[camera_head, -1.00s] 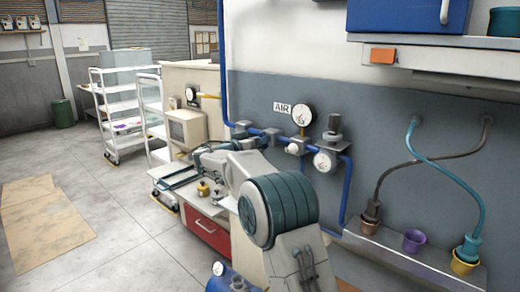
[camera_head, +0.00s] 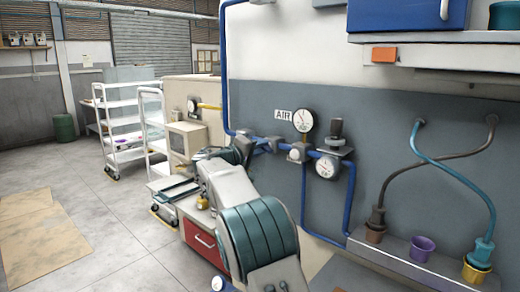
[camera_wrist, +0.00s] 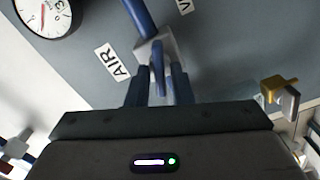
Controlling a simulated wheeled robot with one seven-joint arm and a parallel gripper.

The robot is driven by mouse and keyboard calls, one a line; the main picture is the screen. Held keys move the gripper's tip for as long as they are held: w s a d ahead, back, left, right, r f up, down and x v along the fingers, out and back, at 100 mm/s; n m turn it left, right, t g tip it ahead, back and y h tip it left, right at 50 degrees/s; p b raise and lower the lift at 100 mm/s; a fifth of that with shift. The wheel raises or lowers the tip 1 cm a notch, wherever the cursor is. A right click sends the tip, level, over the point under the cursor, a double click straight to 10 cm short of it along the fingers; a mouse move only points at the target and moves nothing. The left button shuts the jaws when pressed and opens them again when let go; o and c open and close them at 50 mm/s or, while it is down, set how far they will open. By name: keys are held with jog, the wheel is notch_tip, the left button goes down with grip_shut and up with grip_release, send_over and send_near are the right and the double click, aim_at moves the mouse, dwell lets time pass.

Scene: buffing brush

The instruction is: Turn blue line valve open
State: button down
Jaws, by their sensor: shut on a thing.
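The blue line (camera_head: 270,137) runs along the grey wall, with gauges and fittings on it. In the wrist view its grey valve body (camera_wrist: 155,45) sits on the blue pipe (camera_wrist: 139,15). A thin blue valve handle (camera_wrist: 158,72) reaches from this body down between my fingers. My gripper (camera_wrist: 159,92) is shut on this handle, one finger on each side. In the head view my gripper (camera_head: 243,147) is at the pipe, left of the AIR label (camera_head: 283,115). My arm partly hides the handle there.
A round gauge (camera_head: 304,119) and a lower gauge (camera_head: 326,166) stand right of my gripper. A red-drawer cabinet (camera_head: 203,240) is below. A yellow fitting (camera_wrist: 278,86) shows right of my fingers in the wrist view.

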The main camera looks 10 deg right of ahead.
jog(key=shift+n+p, duration=0.35)
jog(key=shift+n, duration=1.65)
jog(key=shift+f, duration=0.1)
jog(key=c, duration=1.5)
grip_release()
jog(key=b+v, duration=0.3)
jog(key=v, duration=1.1)
jog(key=shift+w, duration=0.1)
